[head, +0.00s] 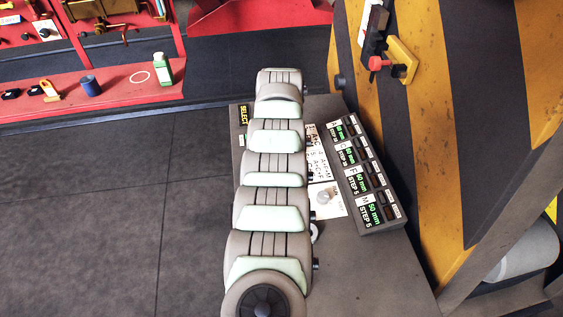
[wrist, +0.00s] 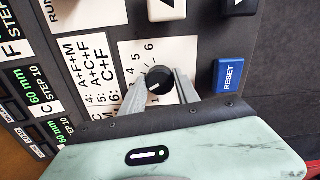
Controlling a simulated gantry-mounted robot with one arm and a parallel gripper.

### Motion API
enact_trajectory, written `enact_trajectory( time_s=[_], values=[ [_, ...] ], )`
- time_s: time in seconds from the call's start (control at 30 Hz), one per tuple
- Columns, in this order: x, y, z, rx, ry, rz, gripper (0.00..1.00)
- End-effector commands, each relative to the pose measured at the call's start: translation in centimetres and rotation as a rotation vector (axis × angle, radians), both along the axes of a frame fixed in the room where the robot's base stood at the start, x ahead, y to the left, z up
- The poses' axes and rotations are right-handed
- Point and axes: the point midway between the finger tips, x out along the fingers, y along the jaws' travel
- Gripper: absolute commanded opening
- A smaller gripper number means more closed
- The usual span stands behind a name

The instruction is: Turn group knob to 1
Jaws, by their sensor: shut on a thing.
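The group knob (wrist: 159,79) is a small round black knob with a white pointer line, on a white numbered dial plate (wrist: 184,54) in the wrist view. The pointer runs toward the lower left of the picture; the number it marks is partly hidden and I cannot tell it. The numbers 4, 5 and 6 show to its left and above. My gripper (wrist: 158,90) has its two grey fingers on either side of the knob, shut on it. In the head view my arm covers the knob and my gripper.
A printed group legend (wrist: 98,66) lies left of the dial. In the head view, the display unit (head: 364,184) and a striped yellow-black frame (head: 480,130) stand right of my arm.

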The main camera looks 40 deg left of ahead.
Motion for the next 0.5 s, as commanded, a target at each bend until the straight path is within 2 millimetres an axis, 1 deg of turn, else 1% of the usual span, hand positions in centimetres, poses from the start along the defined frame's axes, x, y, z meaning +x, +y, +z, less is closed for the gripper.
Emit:
enact_trajectory(
  time_s=[0.03, 0.5],
  values=[
    [0.12, 0.01, -0.3, 0.002, -0.002, 0.043, 0.0],
    [-0.02, 0.0, -0.21, 0.0, 0.001, 0.485, 0.0]
  ],
)
